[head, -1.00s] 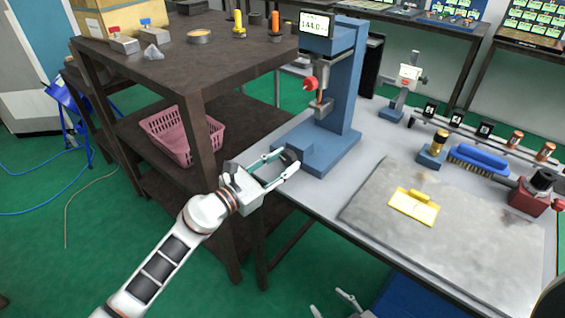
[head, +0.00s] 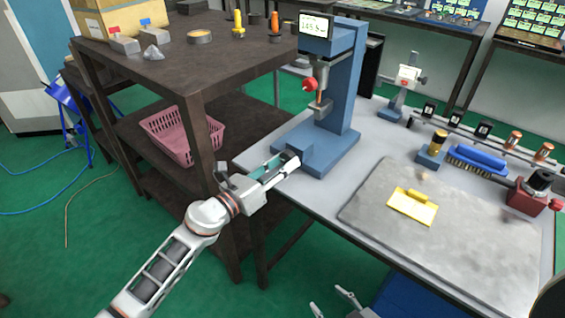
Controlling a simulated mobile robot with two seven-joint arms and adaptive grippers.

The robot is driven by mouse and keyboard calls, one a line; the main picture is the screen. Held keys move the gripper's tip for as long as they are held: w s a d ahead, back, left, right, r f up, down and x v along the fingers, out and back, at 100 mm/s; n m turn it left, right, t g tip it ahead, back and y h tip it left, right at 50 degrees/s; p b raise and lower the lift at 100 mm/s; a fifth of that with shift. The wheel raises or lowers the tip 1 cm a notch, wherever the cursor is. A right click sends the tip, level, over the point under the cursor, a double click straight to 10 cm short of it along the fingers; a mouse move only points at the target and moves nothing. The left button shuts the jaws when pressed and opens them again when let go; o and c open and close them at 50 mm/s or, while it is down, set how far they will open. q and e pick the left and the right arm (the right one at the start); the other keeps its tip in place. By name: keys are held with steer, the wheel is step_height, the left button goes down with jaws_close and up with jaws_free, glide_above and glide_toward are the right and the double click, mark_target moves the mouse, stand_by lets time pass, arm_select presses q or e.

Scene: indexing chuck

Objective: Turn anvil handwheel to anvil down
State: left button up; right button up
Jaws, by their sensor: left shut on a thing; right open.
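The blue bench tester (head: 345,90) stands at the table's left end, with a display (head: 314,26) on top that reads roughly 145. Its red knob (head: 310,85) and metal spindle sit above the base (head: 322,150). The dark anvil handwheel (head: 291,158) is at the left side of the base, mostly hidden by my fingers. My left gripper (head: 281,168) is shut on this handwheel. My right gripper (head: 336,302) is open and empty at the bottom edge, low in front of the table, only partly in view.
A grey mat (head: 460,240) with a yellow plate (head: 411,208) lies to the right. A blue brush (head: 477,158) and a red device (head: 531,196) are behind it.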

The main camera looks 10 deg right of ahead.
arm_select(q)
steer(key=shift+n, duration=0.6)
steer(key=o, duration=1.1)
steer(key=shift+a, duration=0.1)
steer(key=v, duration=1.2)
